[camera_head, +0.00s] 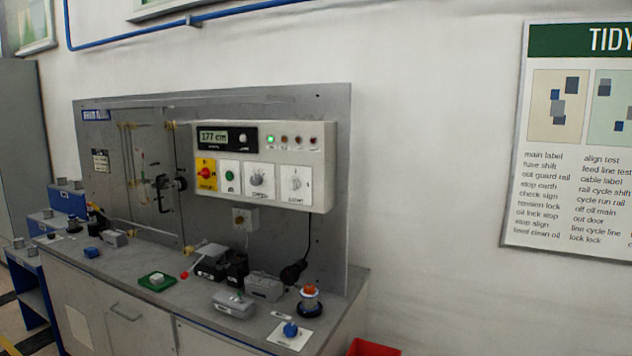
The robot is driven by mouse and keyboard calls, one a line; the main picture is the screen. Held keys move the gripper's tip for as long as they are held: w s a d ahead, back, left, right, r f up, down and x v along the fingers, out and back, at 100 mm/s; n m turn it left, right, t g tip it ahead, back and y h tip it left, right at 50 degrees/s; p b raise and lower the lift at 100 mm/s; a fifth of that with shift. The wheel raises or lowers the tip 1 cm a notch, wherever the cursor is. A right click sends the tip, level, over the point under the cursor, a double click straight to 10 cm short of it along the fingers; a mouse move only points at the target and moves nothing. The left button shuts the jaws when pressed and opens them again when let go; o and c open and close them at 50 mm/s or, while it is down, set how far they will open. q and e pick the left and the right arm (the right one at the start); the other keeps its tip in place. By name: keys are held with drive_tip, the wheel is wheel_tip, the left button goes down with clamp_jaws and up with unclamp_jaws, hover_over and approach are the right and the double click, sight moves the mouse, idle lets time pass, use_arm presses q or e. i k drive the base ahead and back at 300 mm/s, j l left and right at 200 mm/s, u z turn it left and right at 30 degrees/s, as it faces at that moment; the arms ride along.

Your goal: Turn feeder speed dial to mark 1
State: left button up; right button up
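A light grey control box (318,160) is mounted on the grey back panel above the bench. A grey round dial (257,180) sits on a white plate on its front; the lettering below looks like "SPEED" but is blurred. I cannot read its marks or tell where it points. To its right a second grey knob (296,183) sits on another white plate. A blue knob (290,329) stands on a white plate at the bench's front right; its label is too small to read. Neither of my grippers is in view.
The box also carries a "177 cm" display (214,136), a red knob on yellow (206,173), a green button (230,176) and small lamps. A red bin (373,348) is at bottom right.

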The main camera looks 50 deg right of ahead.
sight(255, 179)
drive_tip(key=z, duration=1.3)
